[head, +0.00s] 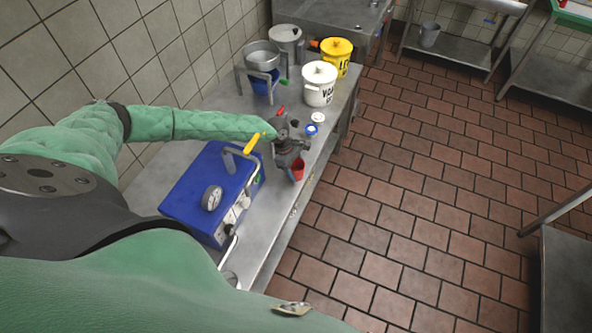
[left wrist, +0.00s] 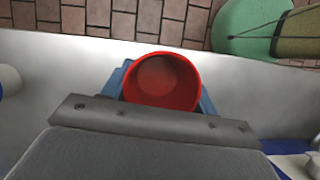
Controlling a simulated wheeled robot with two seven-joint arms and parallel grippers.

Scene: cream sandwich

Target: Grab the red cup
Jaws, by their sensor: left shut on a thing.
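The red cup (head: 297,171) stands near the front edge of the metal counter (head: 262,225), to the right of the blue machine. In the left wrist view, the red cup (left wrist: 161,82) shows from above, its round mouth open and empty. My left gripper (head: 293,165) is at the cup, its fingers shut on it from both sides. The blue-grey fingers show on either side of the cup in the left wrist view (left wrist: 162,92). The gripper hides part of the cup in the head view. My right gripper is not in view.
A blue machine (head: 200,190) with a dial and yellow-handled lever stands left of the cup. White (head: 319,84) and yellow (head: 336,57) lidded buckets, a metal pot (head: 262,56) and small blue (head: 312,130) and white (head: 318,117) lids are farther back. The tiled floor (head: 400,200) to the right is clear.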

